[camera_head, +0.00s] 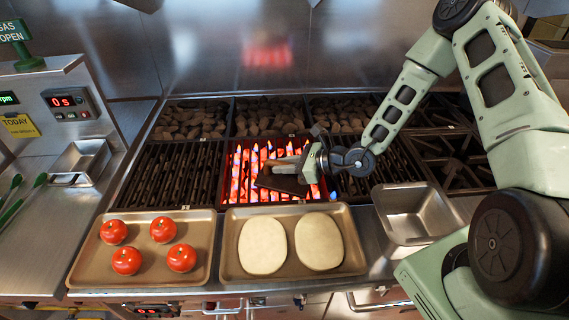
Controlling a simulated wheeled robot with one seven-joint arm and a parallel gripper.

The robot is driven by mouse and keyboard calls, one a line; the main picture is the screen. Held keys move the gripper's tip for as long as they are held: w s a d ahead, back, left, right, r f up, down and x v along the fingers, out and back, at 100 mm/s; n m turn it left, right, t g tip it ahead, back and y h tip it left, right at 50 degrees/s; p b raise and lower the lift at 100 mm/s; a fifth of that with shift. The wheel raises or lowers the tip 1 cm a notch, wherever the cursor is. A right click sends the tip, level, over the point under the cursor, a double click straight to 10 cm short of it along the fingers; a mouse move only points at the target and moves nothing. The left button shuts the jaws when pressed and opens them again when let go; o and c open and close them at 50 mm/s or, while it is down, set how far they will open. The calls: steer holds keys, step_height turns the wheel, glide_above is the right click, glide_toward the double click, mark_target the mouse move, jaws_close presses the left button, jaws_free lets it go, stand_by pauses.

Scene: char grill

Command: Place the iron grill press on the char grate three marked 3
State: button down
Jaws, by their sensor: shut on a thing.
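The iron grill press (277,184) is a dark flat plate with a paler handle on top. It is over the glowing middle char grate (238,187), toward that grate's right side. My gripper (303,164) reaches in from the right and is shut on the press at its handle. The fingertips are small and partly hidden by the wrist. I cannot tell whether the plate touches the bars or hangs just above them. A dark unlit grate (170,175) lies to the left and another (390,170) to the right, partly behind my arm. I cannot read number marks on the grates.
A tray (201,268) of red tomatoes and a tray (292,220) with two pale flat rounds stand in front of the grates. An empty metal pan (415,212) sits right of them. Bins of dark lumps (190,120) line the back wall.

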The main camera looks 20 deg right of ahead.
stand_by(0.3)
steer(key=shift+f, duration=0.2)
steer(key=c, duration=1.3)
jaws_free()
